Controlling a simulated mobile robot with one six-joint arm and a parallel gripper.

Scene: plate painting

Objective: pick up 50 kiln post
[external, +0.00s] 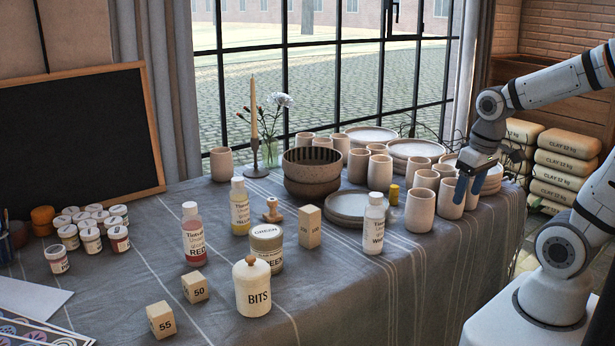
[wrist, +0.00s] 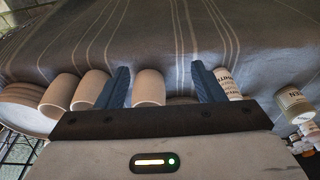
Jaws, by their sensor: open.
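The 50 kiln post (external: 195,288) is a small pale wooden block marked "50". It stands on the cloth-covered table at the front left, behind the 55 block and left of the BITS jar. My gripper (external: 469,189) is open and empty at the right end of the table, above the cups, far from the 50 post. In the wrist view its two blue fingers (wrist: 160,86) are spread, with a pale cup (wrist: 149,88) showing between them. I cannot make out the 50 post in the wrist view.
A 55 block (external: 161,320), a BITS jar (external: 252,288), a GREEN jar (external: 267,247) and a taller wooden block (external: 310,227) stand near the post. Tint bottles (external: 193,235) stand behind it. Bowls (external: 312,172) and plates (external: 350,205) fill the middle. Cloth (external: 350,290) is clear at front right.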

